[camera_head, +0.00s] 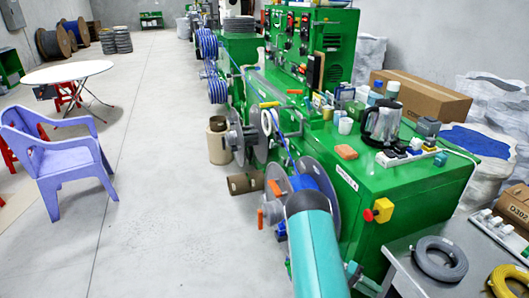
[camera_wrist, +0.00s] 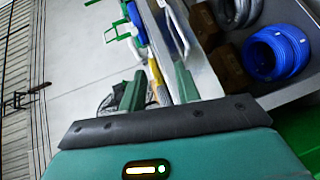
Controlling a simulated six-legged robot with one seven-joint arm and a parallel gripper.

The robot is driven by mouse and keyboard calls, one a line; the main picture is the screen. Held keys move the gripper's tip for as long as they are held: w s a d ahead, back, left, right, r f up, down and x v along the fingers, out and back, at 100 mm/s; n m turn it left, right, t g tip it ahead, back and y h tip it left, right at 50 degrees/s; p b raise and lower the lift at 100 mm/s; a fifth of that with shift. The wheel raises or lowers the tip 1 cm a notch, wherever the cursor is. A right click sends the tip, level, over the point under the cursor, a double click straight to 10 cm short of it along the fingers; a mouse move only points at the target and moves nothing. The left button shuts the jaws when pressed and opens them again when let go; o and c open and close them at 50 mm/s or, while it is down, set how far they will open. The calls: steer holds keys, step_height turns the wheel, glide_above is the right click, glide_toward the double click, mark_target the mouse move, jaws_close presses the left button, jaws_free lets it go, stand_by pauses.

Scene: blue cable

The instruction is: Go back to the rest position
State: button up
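My teal arm (camera_head: 312,255) reaches out low in front of the green machine (camera_head: 400,205) in the head view and hides part of a reel. My gripper (camera_wrist: 160,90) shows in the wrist view as two green fingers standing apart, with a gap between them. A yellow item shows in the line of that gap; I see no finger touching it. Blue cable (camera_head: 310,178) is wound on the grey reel behind my arm, and a strand runs up from it. The gripper's fingers are not clearly seen in the head view.
A grey table (camera_head: 400,262) with cable coils stands at the lower right. A blue coil (camera_wrist: 280,52) lies on a shelf in the wrist view. A kettle (camera_head: 382,122) stands on the machine. A purple chair (camera_head: 60,165) is at left; the floor (camera_head: 150,220) between is clear.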

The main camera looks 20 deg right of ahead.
steer(key=w+a+r+n+t+y, duration=0.2)
steer(key=w+a+r+t, duration=0.2)
steer(key=a+r, duration=0.65)
steer(key=w+a+r+n+t+y, duration=0.2)
steer(key=w+a+r+t, duration=0.25)
steer(key=a+r, duration=0.65)
steer(key=s+a+r+n+t+y, duration=0.2)
steer(key=s+a+r+n+t, duration=0.2)
steer(key=a+r, duration=0.4)
steer(key=s+a+r+n+t+y, duration=0.2)
steer(key=s+a+r+n+t, duration=0.2)
steer(key=a+r, duration=0.5)
steer(key=shift+s+r+t+y, duration=0.4)
steer(key=shift+s+t, duration=0.35)
steer(key=shift+t, duration=0.4)
steer(key=shift+a, duration=0.1)
